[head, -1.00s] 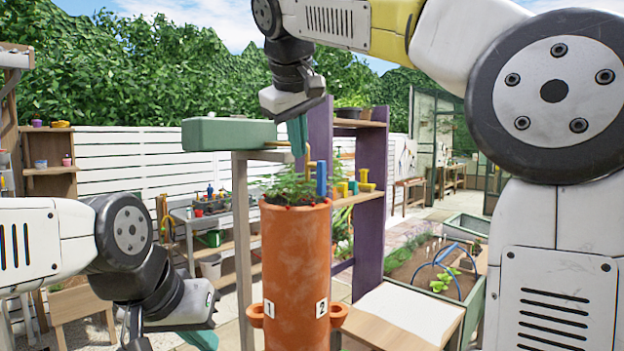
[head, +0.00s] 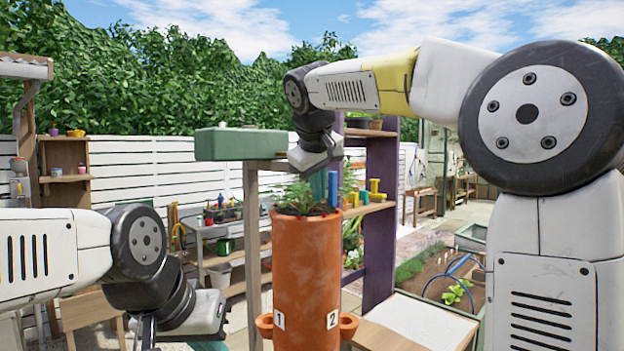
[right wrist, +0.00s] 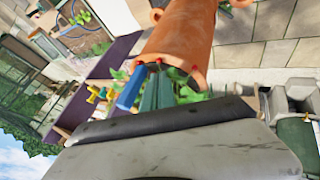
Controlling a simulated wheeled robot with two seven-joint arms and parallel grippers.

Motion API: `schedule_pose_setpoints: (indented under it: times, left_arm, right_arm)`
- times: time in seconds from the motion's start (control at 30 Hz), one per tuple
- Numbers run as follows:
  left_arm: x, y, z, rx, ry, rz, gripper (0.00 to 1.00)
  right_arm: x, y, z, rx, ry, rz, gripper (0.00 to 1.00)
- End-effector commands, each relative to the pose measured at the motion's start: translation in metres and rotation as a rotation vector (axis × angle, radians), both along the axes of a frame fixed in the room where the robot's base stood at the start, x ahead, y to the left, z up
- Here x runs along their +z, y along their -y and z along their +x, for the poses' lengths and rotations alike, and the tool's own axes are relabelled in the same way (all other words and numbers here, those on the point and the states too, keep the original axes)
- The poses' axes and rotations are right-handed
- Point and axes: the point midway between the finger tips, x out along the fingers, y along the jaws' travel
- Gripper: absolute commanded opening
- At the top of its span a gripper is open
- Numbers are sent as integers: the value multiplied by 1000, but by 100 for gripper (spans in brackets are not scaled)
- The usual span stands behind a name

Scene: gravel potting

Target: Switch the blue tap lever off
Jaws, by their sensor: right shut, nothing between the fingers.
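The blue tap lever (head: 333,188) stands upright just above the planted top of the tall terracotta tower (head: 307,255). It also shows as a blue bar in the right wrist view (right wrist: 129,90). My right gripper (head: 318,195) points down over the plants, its teal fingers shut and empty. The fingers (right wrist: 157,92) are right beside the lever; I cannot tell whether they touch it. The tap body is mostly hidden. My left gripper (head: 208,346) is low at the left, with its fingertips cut off by the picture's lower edge.
A green tank (head: 235,144) sits on a wooden stand behind the tower. A purple-sided shelf (head: 380,240) with yellow and blue items stands behind to the right. A raised bed (head: 440,275) lies further right. Green plants (head: 300,197) crowd the tower's top.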

Motion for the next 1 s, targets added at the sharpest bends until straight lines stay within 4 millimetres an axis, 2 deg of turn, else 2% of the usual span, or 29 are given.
schedule_pose_setpoints:
  times: [0.23, 1.0]
  left_arm:
    - [0, 0, 0, 0, 0, 0, 0]
    - [0, 0, 0, 0, 0, 0, 0]
  right_arm:
    - [0, 15, 15, 1, -2, 0, 0]
    - [-2, 17, 16, 3, 43, -45, 0]
